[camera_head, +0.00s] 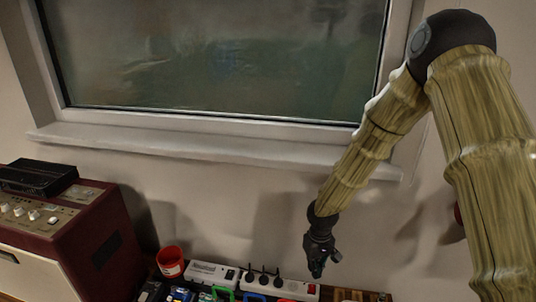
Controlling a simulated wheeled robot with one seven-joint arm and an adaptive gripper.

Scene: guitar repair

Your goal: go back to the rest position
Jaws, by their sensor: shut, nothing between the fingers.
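My gripper (318,262) is black and hangs at the end of my arm, pointing down. Its fingers are shut and hold nothing. It is in front of the right part of a white power strip at the bottom of the head view. I cannot tell how high it is above the surface below.
A dark red amplifier (112,226) with a black box (38,177) on top stands at the left. A red cup (171,262), a white power strip (212,272) with black plugs and colored items line the bottom edge. A window sill (200,146) and wall are behind.

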